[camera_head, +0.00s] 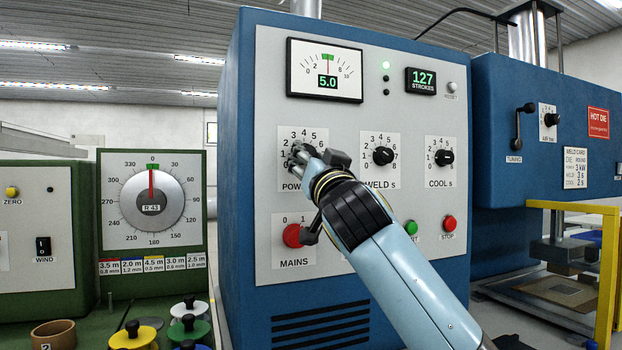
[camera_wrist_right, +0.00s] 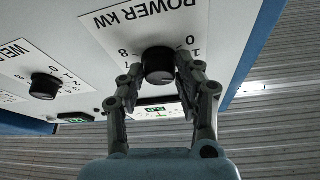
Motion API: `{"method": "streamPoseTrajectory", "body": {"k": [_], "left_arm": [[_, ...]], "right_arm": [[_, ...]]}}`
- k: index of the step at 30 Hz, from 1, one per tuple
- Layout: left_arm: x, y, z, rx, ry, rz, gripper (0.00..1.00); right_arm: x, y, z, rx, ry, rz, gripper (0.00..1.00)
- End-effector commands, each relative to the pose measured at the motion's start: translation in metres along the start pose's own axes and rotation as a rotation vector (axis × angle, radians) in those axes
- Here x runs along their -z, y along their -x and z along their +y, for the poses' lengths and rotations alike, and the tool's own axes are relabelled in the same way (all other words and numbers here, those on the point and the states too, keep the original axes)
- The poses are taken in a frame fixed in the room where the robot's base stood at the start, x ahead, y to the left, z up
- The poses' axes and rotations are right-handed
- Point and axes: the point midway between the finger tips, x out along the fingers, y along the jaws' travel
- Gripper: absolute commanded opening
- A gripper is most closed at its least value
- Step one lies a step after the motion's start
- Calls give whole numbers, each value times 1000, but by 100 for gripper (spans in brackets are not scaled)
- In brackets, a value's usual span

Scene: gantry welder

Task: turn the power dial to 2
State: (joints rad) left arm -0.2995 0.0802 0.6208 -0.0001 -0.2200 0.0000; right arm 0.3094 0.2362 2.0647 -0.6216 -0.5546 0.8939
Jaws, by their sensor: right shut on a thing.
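The power dial is on the white front panel, on a plate marked POWER kW (camera_head: 290,184). In the head view my right gripper (camera_head: 300,153) covers the dial and its pointer. In the right wrist view the black round dial (camera_wrist_right: 157,64) sits between the fingertips of my right gripper (camera_wrist_right: 158,72), which is shut on it. I cannot tell which number the dial points to. The meter (camera_head: 325,70) above reads 5.0, its needle near the middle over a green mark. My left gripper is in neither view.
The weld dial (camera_head: 383,156) and cool dial (camera_head: 444,157) are to the right. The red mains knob (camera_head: 292,235) is just below my right gripper. The green button (camera_head: 411,227) and red stop button (camera_head: 449,223) are beside my forearm. A yellow frame (camera_head: 606,270) stands at right.

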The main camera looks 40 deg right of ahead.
Motion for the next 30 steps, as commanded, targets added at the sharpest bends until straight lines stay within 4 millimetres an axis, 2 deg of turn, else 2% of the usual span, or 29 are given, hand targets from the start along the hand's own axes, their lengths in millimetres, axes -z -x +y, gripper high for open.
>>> {"method": "streamPoseTrajectory", "body": {"k": [1, 9, 25, 26, 30], "left_arm": [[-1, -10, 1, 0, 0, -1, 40], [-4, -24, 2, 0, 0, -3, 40], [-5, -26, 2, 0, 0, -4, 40], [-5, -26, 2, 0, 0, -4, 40], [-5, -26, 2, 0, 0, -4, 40]], "right_arm": [[-4, 2, 0, -11, -29, -1, 2], [-3, 1, -1, -54, -128, -3, 2], [-1, 0, -1, -65, -154, -4, 2], [-1, 0, -1, -65, -154, -4, 36], [-1, 0, -1, -65, -153, -3, 55]]}}
